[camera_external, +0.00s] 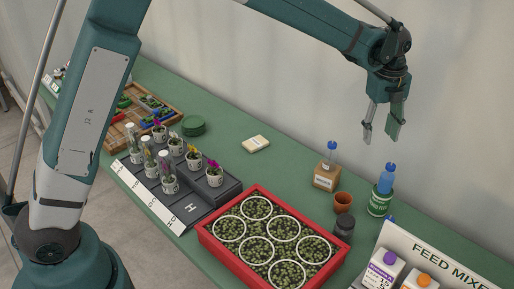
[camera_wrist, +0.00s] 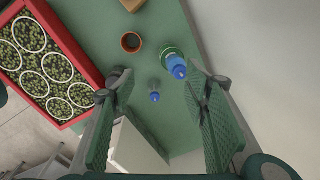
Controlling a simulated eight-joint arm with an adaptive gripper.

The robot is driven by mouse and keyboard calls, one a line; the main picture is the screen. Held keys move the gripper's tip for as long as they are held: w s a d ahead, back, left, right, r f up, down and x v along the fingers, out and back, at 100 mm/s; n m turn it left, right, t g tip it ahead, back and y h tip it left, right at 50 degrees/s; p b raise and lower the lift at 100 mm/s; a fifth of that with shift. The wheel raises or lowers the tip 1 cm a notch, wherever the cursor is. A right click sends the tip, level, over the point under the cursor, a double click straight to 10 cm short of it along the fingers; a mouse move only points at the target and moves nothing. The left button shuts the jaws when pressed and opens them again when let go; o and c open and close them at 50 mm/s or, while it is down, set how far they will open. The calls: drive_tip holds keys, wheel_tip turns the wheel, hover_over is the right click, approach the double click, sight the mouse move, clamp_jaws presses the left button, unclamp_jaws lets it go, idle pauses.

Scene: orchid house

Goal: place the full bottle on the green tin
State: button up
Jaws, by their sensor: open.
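A blue-filled bottle (camera_external: 386,180) with a blue cap stands upright on top of the green tin (camera_external: 379,205), right of the terracotta pot. In the wrist view the bottle (camera_wrist: 176,66) overlaps the tin's rim (camera_wrist: 165,52). A clear, seemingly empty bottle (camera_external: 331,152) with a blue cap stands on a small brown box (camera_external: 326,177). Another blue-capped clear bottle (camera_wrist: 155,92) stands on the table in the wrist view; the sign mostly hides it outside. My gripper (camera_external: 381,134) is open and empty, above the bottle and tin, touching neither.
A terracotta pot (camera_external: 343,202) and a dark jar (camera_external: 343,228) stand left of the tin. A FEED MIXER sign (camera_external: 440,247) and cartons (camera_external: 382,272) stand front right.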

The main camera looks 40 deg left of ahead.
drive_tip(key=s+a+r+n+t, duration=0.2)
drive_tip(key=s+a+r+n, duration=0.4)
drive_tip(key=s+a+r, duration=0.3)
drive_tip(key=s+a+r+n+t, duration=0.1)
drive_tip(key=s+a+r+n, duration=0.5)
drive_tip(key=s, duration=0.5)
drive_tip(key=s+a+f+n+t, duration=0.1)
drive_tip(key=s+a+n, duration=0.3)
drive_tip(key=s, duration=0.5)
drive_tip(key=s+a+f+n+t, duration=0.1)
drive_tip(key=s+a+n, duration=0.3)
drive_tip(key=s, duration=0.4)
drive_tip(key=s+a+f+n+t, duration=0.1)
drive_tip(key=s+a+n, duration=0.2)
drive_tip(key=s, duration=0.6)
drive_tip(key=shift+s+a+f+n, duration=0.25)
drive_tip(key=shift+s+a+n, duration=0.05)
drive_tip(key=shift+a+n, duration=0.1)
